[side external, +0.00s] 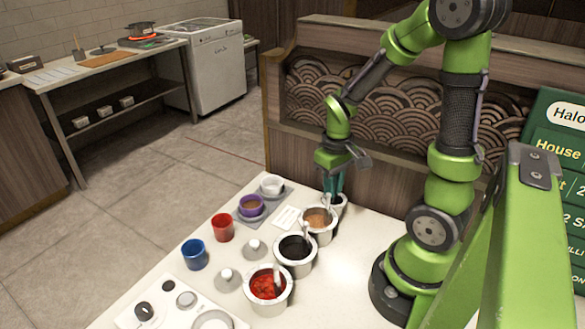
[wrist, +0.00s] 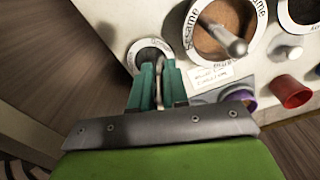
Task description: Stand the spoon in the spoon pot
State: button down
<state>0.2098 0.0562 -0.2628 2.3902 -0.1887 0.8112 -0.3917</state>
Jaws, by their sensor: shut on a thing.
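My gripper (side external: 334,187) points down over the far end of the white counter. In the wrist view its teal fingers (wrist: 159,72) are closed on a thin grey piece, the spoon (wrist: 165,88), mostly hidden between them. The spoon pot (side external: 341,201) is a small metal pot with a light rim, just past the sesame well. The fingertips are at or just above its rim, and it shows directly ahead of them in the wrist view (wrist: 151,50). I cannot tell how far the spoon reaches into the pot or whether it touches the bottom.
Sesame (side external: 320,221), black (side external: 295,252) and red (side external: 268,286) sauce wells line the counter, with handles sticking up. Blue (side external: 195,254), red (side external: 222,227), purple (side external: 251,206) and white (side external: 271,186) cups stand left. A label card (side external: 287,217) lies near the sesame well.

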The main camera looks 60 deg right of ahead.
jog(key=shift+f, duration=0.4)
jog(key=shift+f, duration=0.2)
dwell(0.4)
jog(key=c, duration=1.3)
grip_release()
jog(key=o, duration=0.6)
jog(key=shift+a, duration=0.15)
jog(key=shift+c, duration=0.4)
